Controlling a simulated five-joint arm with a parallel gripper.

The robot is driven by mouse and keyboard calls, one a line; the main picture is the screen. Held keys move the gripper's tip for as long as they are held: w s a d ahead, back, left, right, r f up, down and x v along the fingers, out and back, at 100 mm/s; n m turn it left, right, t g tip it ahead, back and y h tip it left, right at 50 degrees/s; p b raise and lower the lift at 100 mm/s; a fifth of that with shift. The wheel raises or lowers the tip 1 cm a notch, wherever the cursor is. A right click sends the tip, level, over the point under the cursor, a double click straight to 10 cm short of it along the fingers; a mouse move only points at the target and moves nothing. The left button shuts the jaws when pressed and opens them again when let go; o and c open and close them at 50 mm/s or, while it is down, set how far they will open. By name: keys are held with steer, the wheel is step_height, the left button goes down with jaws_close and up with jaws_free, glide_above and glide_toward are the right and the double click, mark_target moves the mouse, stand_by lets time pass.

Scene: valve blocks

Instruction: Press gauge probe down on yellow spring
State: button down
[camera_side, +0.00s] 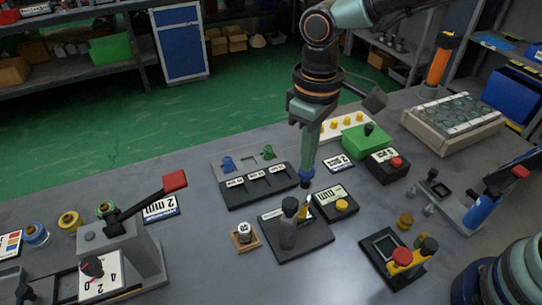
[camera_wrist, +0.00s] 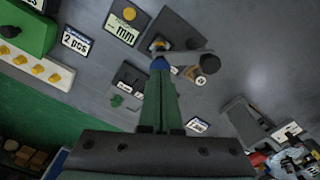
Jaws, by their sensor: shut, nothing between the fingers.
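My gripper (camera_side: 306,180) is shut and empty, pointing down with blue fingertips. It is just above and behind the dark gauge stand (camera_side: 318,240). In the wrist view the gripper's blue tips (camera_wrist: 159,64) are in front of the same stand (camera_wrist: 180,28). The gauge probe itself cannot be told apart clearly. The display marked mm (camera_side: 330,195) lies beside the stand.
A tray (camera_side: 255,186) with blue and green pieces and an empty middle place stands behind. A red-handled lever press (camera_side: 135,225) is at left. A small wooden block (camera_side: 244,237) is left of the stand. A yellow and red button unit (camera_side: 400,260) stands at right.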

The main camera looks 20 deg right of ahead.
steer(key=shift+f, duration=0.9)
stand_by(0.3)
steer(key=shift+r, duration=0.15)
stand_by(0.3)
steer(key=shift+r, duration=1.15)
steer(key=shift+d, duration=0.1)
steer(key=s+d+r+m+t, duration=0.1)
steer(key=d+r+m+t, duration=0.1)
steer(key=d, duration=0.5)
steer(key=s+d+r+m+t, duration=0.1)
steer(key=s+d+r+m, duration=0.1)
steer(key=d, duration=0.6)
steer(key=s+d+r+m+t, duration=0.2)
steer(key=d+r, duration=0.2)
steer(key=d, duration=0.3)
steer(key=shift+d+t, duration=0.3)
steer(key=shift+d, duration=0.1)
